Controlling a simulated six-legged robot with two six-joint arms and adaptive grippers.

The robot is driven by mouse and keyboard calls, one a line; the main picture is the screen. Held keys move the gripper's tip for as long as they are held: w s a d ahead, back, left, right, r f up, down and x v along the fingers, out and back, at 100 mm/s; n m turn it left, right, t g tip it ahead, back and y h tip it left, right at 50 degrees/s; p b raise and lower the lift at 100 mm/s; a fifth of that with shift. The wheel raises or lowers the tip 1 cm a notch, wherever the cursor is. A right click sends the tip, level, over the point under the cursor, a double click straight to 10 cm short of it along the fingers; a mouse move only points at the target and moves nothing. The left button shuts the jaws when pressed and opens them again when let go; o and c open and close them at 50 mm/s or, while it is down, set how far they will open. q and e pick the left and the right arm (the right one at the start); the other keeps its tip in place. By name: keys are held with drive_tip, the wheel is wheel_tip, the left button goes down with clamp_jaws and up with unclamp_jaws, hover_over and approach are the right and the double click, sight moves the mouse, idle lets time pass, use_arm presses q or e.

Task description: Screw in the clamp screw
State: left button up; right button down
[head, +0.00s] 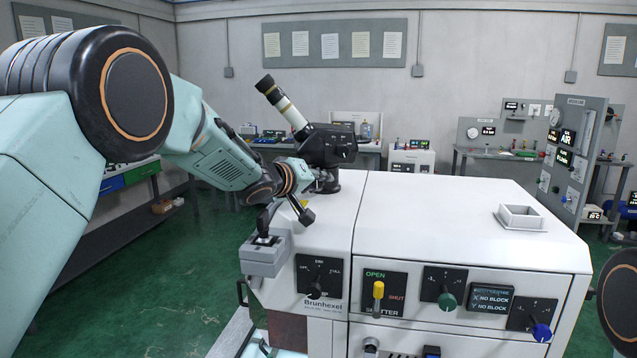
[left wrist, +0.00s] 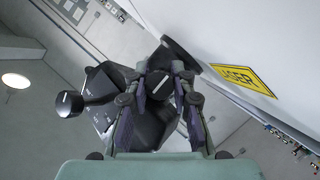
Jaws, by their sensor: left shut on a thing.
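A black viewing head (head: 330,147) with a tilted black-and-white eyepiece tube (head: 285,104) stands on a round black base on top of the white machine (head: 395,205). My left gripper (head: 318,181) reaches in from the left, low against the base of this head; the arm partly hides the spot. In the left wrist view my left gripper (left wrist: 163,100) is shut on a small black knob with a white line (left wrist: 163,84), which I take to be the clamp screw. How deep the screw sits cannot be seen. My right gripper is not in view.
A second black knob on a stem (left wrist: 69,103) sticks out close by. A grey joystick box (head: 264,256) is at the machine's left front. The front panel has a yellow lever (head: 378,293) and several dials. A square white socket (head: 521,217) stands on the top, otherwise clear.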

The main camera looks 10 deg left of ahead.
use_arm(q)
drive_tip(key=shift+s+r, duration=0.1)
drive_tip(key=shift+s, duration=0.1)
drive_tip(key=shift+c, duration=0.8)
clamp_jaws()
drive_tip(key=shift+w, duration=0.1)
drive_tip(key=shift+r, duration=0.2)
drive_tip(key=shift+m, duration=0.3)
drive_tip(key=shift+r+m+g+y, duration=0.1)
drive_tip(key=shift+m+g+y, duration=0.3)
drive_tip(key=shift+m+y, duration=1.2)
drive_tip(key=shift+m, duration=0.4)
